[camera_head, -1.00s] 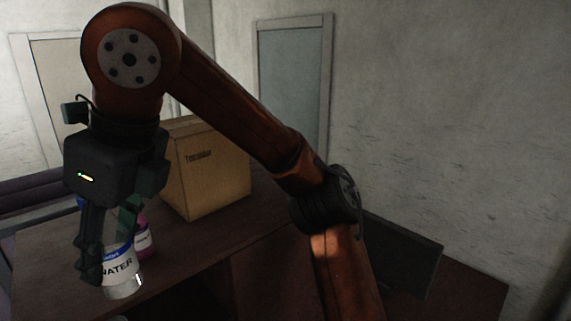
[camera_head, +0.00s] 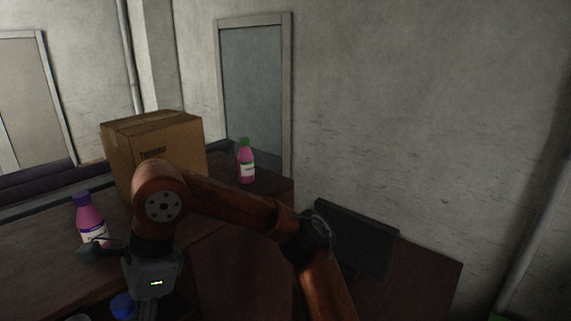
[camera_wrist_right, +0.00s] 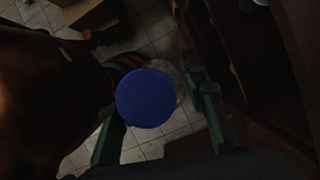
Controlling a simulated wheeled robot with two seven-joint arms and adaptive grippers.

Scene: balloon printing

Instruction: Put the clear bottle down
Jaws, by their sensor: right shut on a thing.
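The clear bottle is in my right gripper, seen from above in the right wrist view, with its blue cap (camera_wrist_right: 146,98) facing the camera and a little of the clear body showing behind it. The gripper's two green fingers (camera_wrist_right: 160,112) are shut around it, with tiled floor visible below. In the head view my right gripper (camera_head: 149,308) points down at the bottom left, its fingertips cut off by the picture edge. A blue round top (camera_head: 122,305) shows just left of its fingers. The bottle's base and what lies under it are hidden. My left gripper is not in view.
A pink bottle with a purple cap (camera_head: 91,220) stands on the dark table at the left. A cardboard box (camera_head: 160,140) is behind it. A pink bottle with a green cap (camera_head: 246,162) stands farther back. A dark monitor (camera_head: 355,240) is at the right.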

